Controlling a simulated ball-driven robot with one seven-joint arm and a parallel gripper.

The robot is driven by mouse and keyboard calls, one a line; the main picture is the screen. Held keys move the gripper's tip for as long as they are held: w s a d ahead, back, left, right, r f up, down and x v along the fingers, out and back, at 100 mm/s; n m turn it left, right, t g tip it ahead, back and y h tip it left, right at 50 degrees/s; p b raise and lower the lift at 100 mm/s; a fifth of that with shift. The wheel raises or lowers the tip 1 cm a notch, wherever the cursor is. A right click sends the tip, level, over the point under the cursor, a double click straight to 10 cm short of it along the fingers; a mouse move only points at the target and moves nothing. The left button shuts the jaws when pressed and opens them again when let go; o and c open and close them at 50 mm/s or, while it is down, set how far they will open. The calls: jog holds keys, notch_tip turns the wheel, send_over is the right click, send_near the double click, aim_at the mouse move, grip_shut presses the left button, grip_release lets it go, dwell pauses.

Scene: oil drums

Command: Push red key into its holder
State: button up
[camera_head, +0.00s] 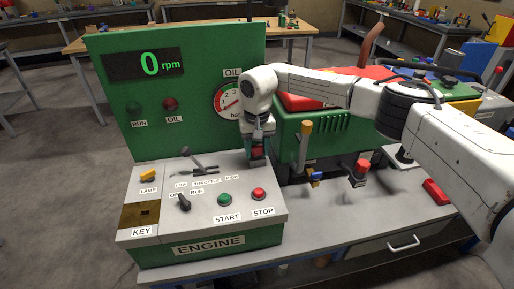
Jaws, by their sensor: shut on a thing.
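The key holder (148,213) is a brass-brown plate with a small dark slot, marked KEY, at the left front of the green and grey engine control box. My gripper (257,158) points down over the back right of this box, to the right of the holder and well apart from it. It is shut on a small red thing, which appears to be the red key (257,151). The fingers hide much of the key, so its shape and tilt are hard to tell.
A throttle lever (194,158), a black switch (184,203), a green START button (225,200) and a red STOP button (259,194) stand up from the box top. A tall green panel (190,80) rises behind. The green engine (340,140) stands at the right.

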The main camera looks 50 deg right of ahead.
aim_at(257, 147)
jog(key=shift+f+b, duration=0.35)
dwell(0.7)
jog(key=o, duration=1.1)
jog(key=shift+r, duration=0.1)
notch_tip(257, 147, up, 11)
jog(key=shift+f+b, duration=0.15)
jog(key=shift+b, duration=0.55)
